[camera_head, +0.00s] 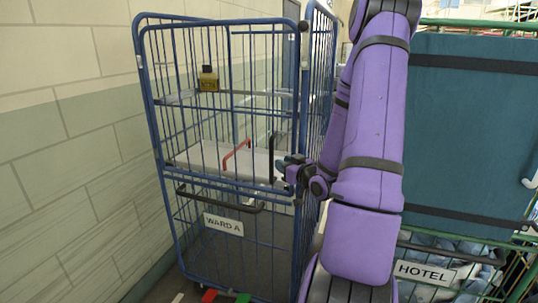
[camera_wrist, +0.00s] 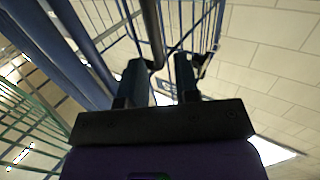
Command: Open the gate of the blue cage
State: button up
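The blue cage (camera_head: 303,100) is a tall wire roll cage against the wall, with a white "WARD A" label on its lower front. Its upper front gate (camera_head: 230,27) stands in line with the frame and looks closed. A black upright handle (camera_head: 272,150) is near the gate's right edge; it also shows as a thick dark bar in the wrist view (camera_wrist: 152,35). My gripper (camera_head: 283,168) is at the lower end of this handle. In the wrist view its two fingers (camera_wrist: 161,75) are apart, with the bar's end near or between them. Contact cannot be told.
A black handle (camera_head: 215,200) crosses the lower panel. A green cage labelled "HOTEL" with a teal cover (camera_head: 465,135) stands close on the right. The block wall (camera_head: 60,150) bounds the left.

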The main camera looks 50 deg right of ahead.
jog(key=x, duration=1)
jog(key=shift+d+r+t, duration=0.2)
jog(key=shift+d+t, duration=0.1)
jog(key=shift+d, duration=0.1)
jog(key=shift+c, duration=0.3)
grip_shut()
